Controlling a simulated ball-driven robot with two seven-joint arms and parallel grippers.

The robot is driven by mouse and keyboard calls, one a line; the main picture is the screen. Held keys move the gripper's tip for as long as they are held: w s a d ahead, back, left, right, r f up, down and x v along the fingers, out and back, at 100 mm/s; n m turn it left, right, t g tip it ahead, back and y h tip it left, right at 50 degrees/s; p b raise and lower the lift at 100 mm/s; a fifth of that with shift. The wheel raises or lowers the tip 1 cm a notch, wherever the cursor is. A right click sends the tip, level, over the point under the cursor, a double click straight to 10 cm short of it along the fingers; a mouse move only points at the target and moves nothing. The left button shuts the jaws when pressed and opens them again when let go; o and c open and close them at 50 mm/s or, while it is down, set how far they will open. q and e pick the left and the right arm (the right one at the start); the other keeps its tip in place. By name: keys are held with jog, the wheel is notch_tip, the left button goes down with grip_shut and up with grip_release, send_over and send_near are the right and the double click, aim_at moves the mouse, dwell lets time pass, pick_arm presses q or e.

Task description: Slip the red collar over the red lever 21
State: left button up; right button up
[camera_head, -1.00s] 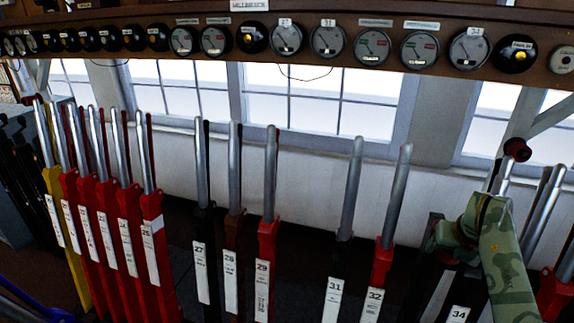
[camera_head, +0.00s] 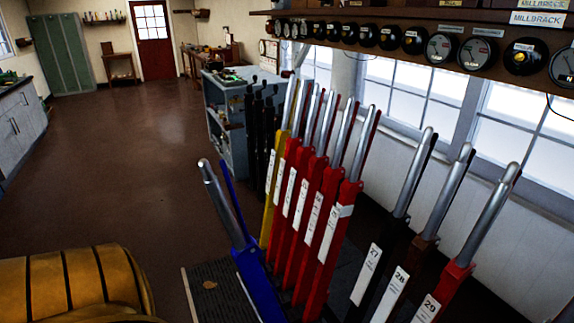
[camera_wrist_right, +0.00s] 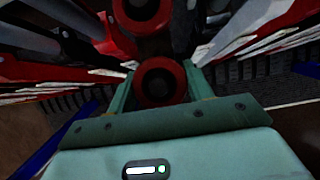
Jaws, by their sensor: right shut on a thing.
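In the wrist view my right gripper (camera_wrist_right: 160,72) is shut on a red collar (camera_wrist_right: 183,84), a ring with a dark hole, between its green fingers. A second red ring shape (camera_wrist_right: 142,12) shows beyond it at the top edge; I cannot tell what it belongs to. In the head view several red levers (camera_head: 318,205) with silver handles and white labels stand in a row, right of a yellow lever (camera_head: 271,205). Their numbers are too small to read, so I cannot single out lever 21. Neither gripper shows in the head view.
A blue lever (camera_head: 251,268) leans out left of the row. Black levers (camera_head: 257,130) stand behind, and levers 27, 28 and 29 (camera_head: 428,308) at right. A shelf of dials (camera_head: 440,46) runs above. A banded yellow-brown rounded thing (camera_head: 75,285) is lower left. Brown floor (camera_head: 130,165) is open.

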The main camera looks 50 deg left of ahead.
jog(key=shift+r+p, duration=3.8)
jog(key=shift+r, duration=0.55)
jog(key=shift+f, duration=0.2)
notch_tip(320, 180, down, 9)
jog(key=b, duration=0.8)
jog(key=shift+f, duration=0.1)
jog(key=shift+c, duration=0.3)
jog(key=shift+s+r+p, duration=0.2)
jog(key=shift+r+p, duration=0.4)
jog(key=shift+r, duration=0.35)
jog(key=shift+f, duration=0.1)
